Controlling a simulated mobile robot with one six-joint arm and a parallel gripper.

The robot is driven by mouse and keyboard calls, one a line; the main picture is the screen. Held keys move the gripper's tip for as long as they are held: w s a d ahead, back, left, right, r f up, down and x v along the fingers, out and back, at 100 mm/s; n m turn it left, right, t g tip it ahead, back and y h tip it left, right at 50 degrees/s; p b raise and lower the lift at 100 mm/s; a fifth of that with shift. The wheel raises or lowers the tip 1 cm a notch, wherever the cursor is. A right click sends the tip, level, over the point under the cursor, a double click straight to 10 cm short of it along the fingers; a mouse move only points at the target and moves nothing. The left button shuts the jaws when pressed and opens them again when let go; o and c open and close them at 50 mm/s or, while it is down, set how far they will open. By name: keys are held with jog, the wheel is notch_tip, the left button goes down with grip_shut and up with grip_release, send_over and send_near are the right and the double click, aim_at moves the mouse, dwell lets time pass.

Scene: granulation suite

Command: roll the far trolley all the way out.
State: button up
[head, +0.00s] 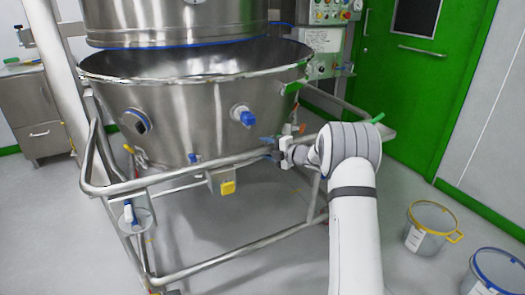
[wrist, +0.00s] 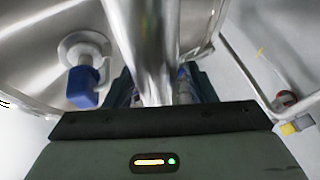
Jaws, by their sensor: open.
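The steel trolley (head: 190,262) is a tube frame carrying a wide conical bowl (head: 185,110), below a steel upper vessel (head: 175,20). No second trolley shows. My gripper (head: 276,148) is at the trolley's front rail, right of the bowl's middle. In the wrist view, a steel tube (wrist: 143,45) runs down between the two dark fingers of my gripper (wrist: 160,85). The jaws are open around or just behind the tube; contact cannot be told. A blue-capped port (head: 243,116) on the bowl also shows in the wrist view (wrist: 83,80).
A yellow-rimmed bucket (head: 428,228) and a blue-rimmed bucket (head: 495,272) stand on the floor at right. A green door (head: 405,75) and control panel (head: 325,45) are behind. A steel cabinet (head: 35,115) is at left. Floor between trolley and buckets looks clear.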

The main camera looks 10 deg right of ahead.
jog(key=shift+c, duration=0.5)
grip_shut()
